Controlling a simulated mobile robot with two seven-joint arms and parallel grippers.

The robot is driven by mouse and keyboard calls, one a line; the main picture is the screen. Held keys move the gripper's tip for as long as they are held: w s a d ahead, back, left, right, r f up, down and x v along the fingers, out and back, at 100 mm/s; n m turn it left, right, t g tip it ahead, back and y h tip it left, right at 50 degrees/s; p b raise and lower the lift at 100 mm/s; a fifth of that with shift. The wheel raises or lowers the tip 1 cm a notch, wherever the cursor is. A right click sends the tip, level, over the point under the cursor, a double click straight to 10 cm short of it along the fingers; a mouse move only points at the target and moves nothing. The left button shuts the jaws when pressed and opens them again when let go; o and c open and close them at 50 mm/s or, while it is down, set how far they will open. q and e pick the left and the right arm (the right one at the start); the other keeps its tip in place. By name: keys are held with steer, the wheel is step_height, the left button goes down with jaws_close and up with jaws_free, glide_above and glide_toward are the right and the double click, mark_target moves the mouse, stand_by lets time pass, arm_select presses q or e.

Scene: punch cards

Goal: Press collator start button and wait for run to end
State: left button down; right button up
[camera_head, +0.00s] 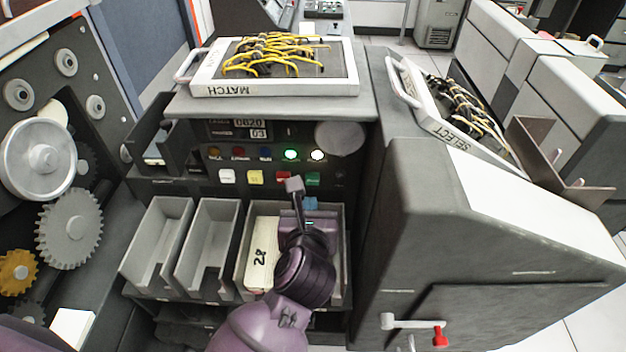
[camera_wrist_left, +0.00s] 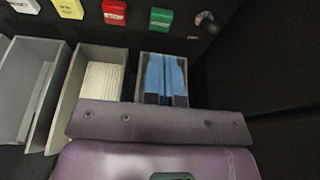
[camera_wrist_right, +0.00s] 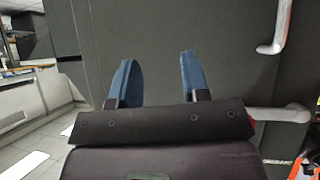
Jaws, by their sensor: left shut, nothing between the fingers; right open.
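The collator's front panel holds a button row with white (camera_head: 227,176), yellow (camera_head: 255,177), red (camera_head: 284,177) and green (camera_head: 313,179) buttons. Their lettering is too small to read. In the lamp row above, a green lamp (camera_head: 290,154) and a white lamp (camera_head: 317,155) are lit. My left gripper (camera_head: 311,203) is shut and empty, with blue fingertips just below the green button. In the left wrist view its fingers (camera_wrist_left: 165,56) lie below the green button (camera_wrist_left: 161,19), apart from it. My right gripper (camera_wrist_right: 158,58) is open and empty before a grey panel.
Pockets (camera_head: 157,240) line the collator below the buttons; one holds a card stack (camera_head: 262,255) marked 28. A MATCH plugboard (camera_head: 275,70) lies on top, a SELECT plugboard (camera_head: 440,100) at right. A red-knobbed crank (camera_head: 415,325) sticks out at lower right.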

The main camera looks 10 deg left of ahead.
mark_target(313, 181)
arm_select(q)
steer(key=b+x, duration=0.1)
steer(key=x, duration=0.5)
steer(key=shift+w+a+f, duration=0.15)
steer(key=shift+w+f, duration=0.05)
steer(key=shift+w, duration=0.4)
arm_select(e)
steer(key=shift+a+f, duration=0.2)
steer(key=shift+f, duration=0.3)
arm_select(q)
steer(key=shift+w, duration=0.1)
arm_select(e)
steer(key=shift+d, duration=0.15)
